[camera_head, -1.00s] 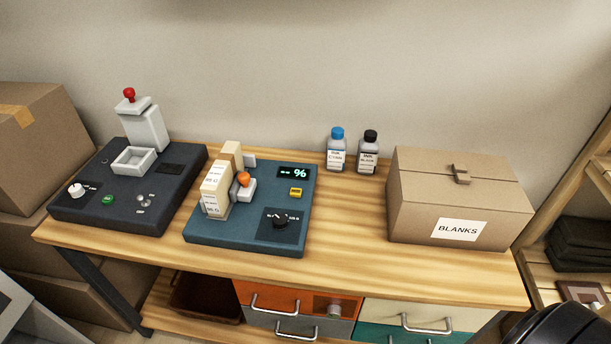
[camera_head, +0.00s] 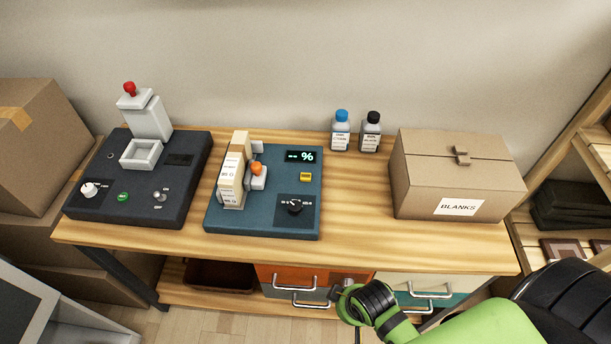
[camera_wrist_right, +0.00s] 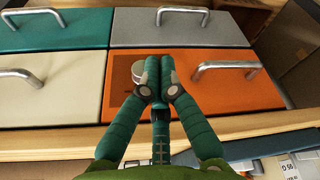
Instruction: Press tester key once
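The blue tester (camera_head: 222,215) sits mid-bench, with a lit "%" display (camera_head: 300,156), a yellow key (camera_head: 306,177) and a black dial (camera_head: 295,206). A cream labelled block stack (camera_head: 233,178) stands at its left beside an orange-tipped grey part (camera_head: 257,170). In the head view my right arm reaches in from the lower right, its hand low in front of the drawers, below the bench top and away from the tester. In the right wrist view my right gripper (camera_wrist_right: 160,68) has its fingers together with nothing visible between them. My left gripper is out of view.
A dark press machine (camera_head: 122,208) with a red knob stands left. Two ink bottles (camera_head: 341,131) and a BLANKS box (camera_head: 460,178) are right. Drawers with handles (camera_wrist_right: 225,68) lie under the bench.

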